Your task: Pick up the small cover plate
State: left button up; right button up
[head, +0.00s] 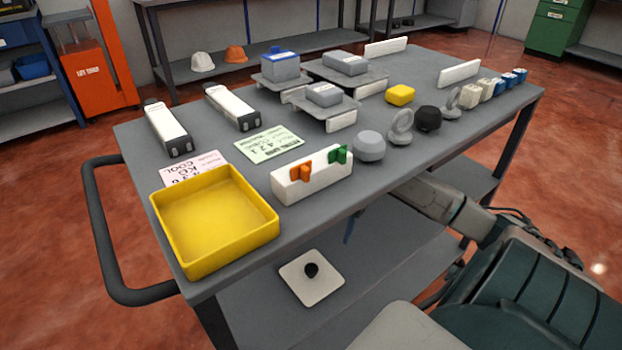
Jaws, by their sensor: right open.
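A white square plate with a black knob (325,286), which looks like the small cover plate, lies on the cart's lower shelf (258,313). My right arm comes in from the right and reaches in beneath the edge of the cart's top. Of my right gripper (350,229), only a small bluish tip shows below the tabletop edge. It is above and to the right of the plate, apart from it. The rest of this gripper is hidden by the cart top. My left gripper is not in view.
The cart top (225,142) overhangs the lower shelf. On it are a yellow tray (213,216), a white block with orange and green levers (318,184), a grey rounded part (369,146) and several other parts. The lower shelf around the plate looks clear.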

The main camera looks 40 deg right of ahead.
aim_at(311, 268)
jog(key=a, duration=0.1)
jog(key=s+a, duration=0.1)
jog(key=a, duration=0.3)
jog(key=shift+s+a, duration=0.15)
jog(key=shift+s, duration=0.1)
jog(key=a, duration=0.2)
jog(key=s+a, duration=0.1)
jog(key=a, duration=0.1)
jog(key=shift+s+a+p, duration=0.15)
jog(key=shift+a+p, duration=0.15)
jog(key=shift+p, duration=0.05)
jog(key=shift+s+a+f, duration=0.1)
jog(key=shift+a+f, duration=0.05)
jog(key=shift+f, duration=0.4)
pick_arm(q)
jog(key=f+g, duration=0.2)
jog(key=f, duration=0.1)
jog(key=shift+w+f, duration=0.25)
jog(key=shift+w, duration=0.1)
pick_arm(e)
jog(key=shift+c, duration=0.4)
jog(key=c, duration=1.1)
